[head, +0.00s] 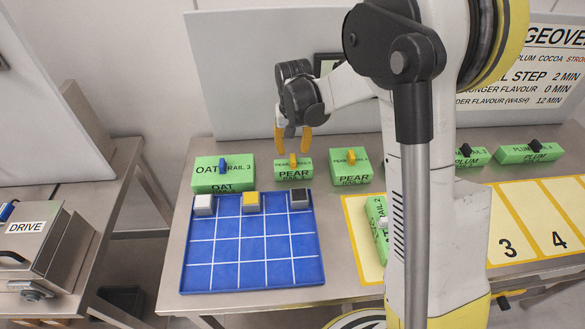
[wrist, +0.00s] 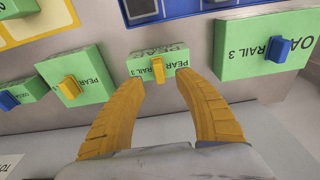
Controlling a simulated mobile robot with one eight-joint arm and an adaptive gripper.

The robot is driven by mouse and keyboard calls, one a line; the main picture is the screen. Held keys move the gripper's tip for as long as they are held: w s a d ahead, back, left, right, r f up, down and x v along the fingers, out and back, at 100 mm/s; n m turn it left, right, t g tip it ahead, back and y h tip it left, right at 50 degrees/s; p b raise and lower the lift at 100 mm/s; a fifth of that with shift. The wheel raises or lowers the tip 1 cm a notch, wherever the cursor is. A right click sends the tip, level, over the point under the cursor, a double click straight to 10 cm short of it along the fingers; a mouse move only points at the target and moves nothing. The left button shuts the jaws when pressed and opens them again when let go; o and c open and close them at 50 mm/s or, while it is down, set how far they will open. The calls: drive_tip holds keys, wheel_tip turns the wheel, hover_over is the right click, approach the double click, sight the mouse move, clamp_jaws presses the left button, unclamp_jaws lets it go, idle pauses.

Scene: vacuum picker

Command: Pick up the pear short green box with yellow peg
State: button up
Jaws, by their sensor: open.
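A short green box labelled PEAR (head: 293,174) with a yellow peg on top stands at the back of the table in the head view. It also shows in the wrist view (wrist: 174,60), its yellow peg (wrist: 158,69) facing my camera. A bigger green PEAR box with a yellow peg (head: 350,170) stands just to its right in the head view, and to its left in the wrist view (wrist: 85,80). My gripper (head: 292,146) is open and empty, pointing down above the short box. In the wrist view its fingertips (wrist: 159,78) appear on either side of the peg.
A green OAT box with a blue peg (head: 208,184) stands left of the short box. A blue gridded tray (head: 240,272) with white, yellow and black blocks lies in front. Yellow numbered mats (head: 520,255) and more green boxes (head: 530,153) are to the right. A panel stands behind.

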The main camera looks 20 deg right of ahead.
sight(293, 158)
drive_tip(key=f, duration=0.2)
drive_tip(key=w+f+b, duration=0.1)
drive_tip(key=f, duration=0.1)
drive_tip(key=f+b, duration=0.1)
drive_tip(key=f, duration=0.1)
drive_tip(key=shift+w+d+f, duration=0.15)
drive_tip(key=shift+d+f, duration=0.1)
drive_tip(key=shift+f, duration=0.1)
drive_tip(key=shift+r, duration=0.1)
clamp_jaws()
